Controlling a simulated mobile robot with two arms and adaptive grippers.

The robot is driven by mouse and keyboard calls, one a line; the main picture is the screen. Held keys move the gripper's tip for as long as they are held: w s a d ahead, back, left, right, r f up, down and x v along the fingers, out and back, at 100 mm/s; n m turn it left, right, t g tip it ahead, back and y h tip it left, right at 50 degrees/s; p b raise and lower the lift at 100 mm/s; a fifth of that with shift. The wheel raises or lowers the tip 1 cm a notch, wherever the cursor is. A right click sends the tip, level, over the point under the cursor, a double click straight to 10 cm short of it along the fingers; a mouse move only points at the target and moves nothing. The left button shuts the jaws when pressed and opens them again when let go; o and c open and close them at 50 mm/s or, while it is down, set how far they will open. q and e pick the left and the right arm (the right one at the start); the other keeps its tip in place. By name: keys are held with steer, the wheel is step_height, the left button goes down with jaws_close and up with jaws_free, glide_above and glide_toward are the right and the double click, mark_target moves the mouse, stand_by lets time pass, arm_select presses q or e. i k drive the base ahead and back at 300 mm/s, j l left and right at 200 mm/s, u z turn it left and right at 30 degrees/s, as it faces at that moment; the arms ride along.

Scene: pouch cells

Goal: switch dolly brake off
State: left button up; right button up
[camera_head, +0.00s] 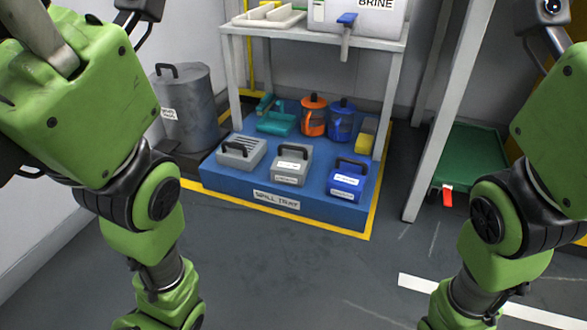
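The pedal's exact tilt is too small to judge. No fingertips show, and I see nothing held.
A blue spill tray (230,184) with several boxes and two jugs stands in the middle, under a white table (372,43). A grey drum (187,110) stands to its left. A white post (447,110) rises just left of the dolly. The floor in front is clear.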

mark_target(446, 189)
steer(key=z, duration=0.9)
